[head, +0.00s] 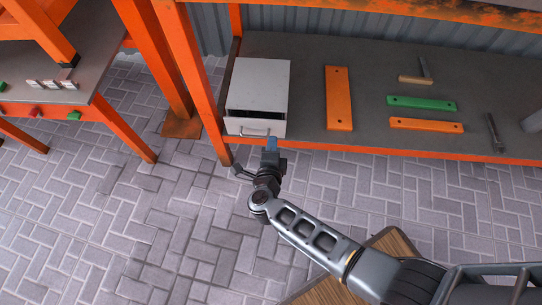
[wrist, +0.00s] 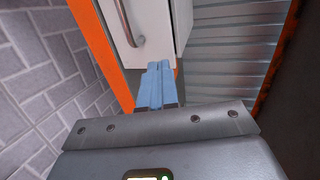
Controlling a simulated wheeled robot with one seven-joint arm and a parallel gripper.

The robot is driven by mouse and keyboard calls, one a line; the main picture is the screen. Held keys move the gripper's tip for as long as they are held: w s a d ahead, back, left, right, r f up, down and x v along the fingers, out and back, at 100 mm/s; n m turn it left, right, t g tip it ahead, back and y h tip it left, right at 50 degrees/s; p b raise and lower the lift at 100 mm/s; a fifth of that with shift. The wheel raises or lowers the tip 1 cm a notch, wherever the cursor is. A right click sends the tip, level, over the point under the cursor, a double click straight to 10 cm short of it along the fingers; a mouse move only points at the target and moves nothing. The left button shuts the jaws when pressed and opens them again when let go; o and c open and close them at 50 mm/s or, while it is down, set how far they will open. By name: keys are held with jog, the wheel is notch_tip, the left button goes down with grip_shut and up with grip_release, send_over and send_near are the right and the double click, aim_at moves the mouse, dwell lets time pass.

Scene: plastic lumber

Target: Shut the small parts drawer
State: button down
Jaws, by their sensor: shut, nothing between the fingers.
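The small parts drawer (head: 255,128) is the front of a white cabinet (head: 262,80) on the grey shelf. It stands partly open, with a dark gap above its front and a metal handle on it. The handle (wrist: 133,30) also shows in the wrist view, at the upper left. My gripper (head: 271,143) has blue fingers and is just in front of the drawer's right side, at the shelf's front edge. In the wrist view my gripper (wrist: 158,66) is shut and empty, its tips pointing toward the right part of the white drawer front. I cannot tell whether they touch it.
Orange boards (head: 339,98), a green board (head: 421,103), a hammer (head: 418,75) and a wrench (head: 494,132) lie on the shelf to the right. An orange post (head: 203,80) stands left of the cabinet. A wooden piece (head: 395,243) is below my arm.

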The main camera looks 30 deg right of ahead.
aim_at(275, 121)
jog(key=shift+r+x, duration=0.2)
jog(key=shift+x, duration=0.65)
jog(key=shift+r+x, duration=0.15)
jog(key=shift+x, duration=0.7)
jog(key=shift+r+x, duration=0.2)
jog(key=shift+x, duration=0.65)
jog(key=shift+w, duration=0.15)
jog(key=shift+w+d+b, duration=0.1)
jog(key=shift+b, duration=0.2)
jog(key=x, duration=0.1)
jog(key=b+x, duration=0.1)
jog(key=x, duration=0.1)
jog(key=shift+w+d+r, duration=0.1)
jog(key=shift+d+r, duration=0.05)
jog(key=shift+r, duration=0.2)
jog(key=shift+w+d+r, duration=0.1)
jog(key=shift+w+r, duration=0.1)
jog(key=shift+r, duration=0.05)
